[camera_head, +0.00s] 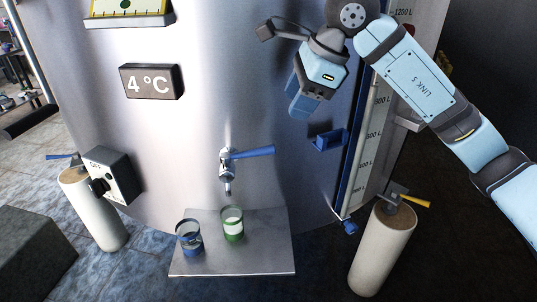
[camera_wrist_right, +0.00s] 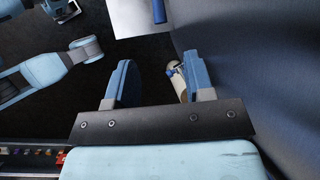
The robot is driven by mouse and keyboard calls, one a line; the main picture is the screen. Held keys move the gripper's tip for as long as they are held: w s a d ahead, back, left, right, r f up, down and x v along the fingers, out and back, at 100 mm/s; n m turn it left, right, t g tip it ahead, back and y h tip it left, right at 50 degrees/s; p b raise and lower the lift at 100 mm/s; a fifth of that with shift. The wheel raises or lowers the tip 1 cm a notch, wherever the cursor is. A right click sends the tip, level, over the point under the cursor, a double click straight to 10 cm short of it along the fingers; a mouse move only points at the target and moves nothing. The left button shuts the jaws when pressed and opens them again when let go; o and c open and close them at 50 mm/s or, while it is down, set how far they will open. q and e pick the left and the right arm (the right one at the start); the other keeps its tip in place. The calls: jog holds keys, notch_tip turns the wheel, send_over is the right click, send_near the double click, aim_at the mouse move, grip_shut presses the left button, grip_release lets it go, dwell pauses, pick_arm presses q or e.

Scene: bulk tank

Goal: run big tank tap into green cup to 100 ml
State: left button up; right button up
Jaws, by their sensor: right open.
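The big tank (camera_head: 205,100) is a shiny steel wall. Its tap (camera_head: 227,170) has a blue lever (camera_head: 250,153) pointing right and a spout facing down; I can make out no stream. The green cup (camera_head: 232,225) stands upright on a steel shelf (camera_head: 240,262), about below the spout, with something whitish showing inside; its level cannot be read. My right gripper (camera_head: 302,106) is up and to the right of the tap, apart from it. In the right wrist view my right gripper (camera_wrist_right: 160,82) is open with nothing between its fingers. My left gripper is not in view.
A blue-banded cup (camera_head: 189,237) stands left of the green cup. A blue bracket (camera_head: 329,140) and level gauge (camera_head: 367,140) are near my right gripper. Pale posts with handles stand at left (camera_head: 95,210) and right (camera_head: 383,250). A 4 °C display (camera_head: 152,82) is on the tank.

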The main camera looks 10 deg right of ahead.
aim_at(269, 146)
jog(key=b+x, duration=0.1)
jog(key=x, duration=1.2)
jog(key=shift+a+f, duration=0.2)
jog(key=shift+f, duration=0.05)
jog(key=shift+c, duration=0.5)
grip_shut()
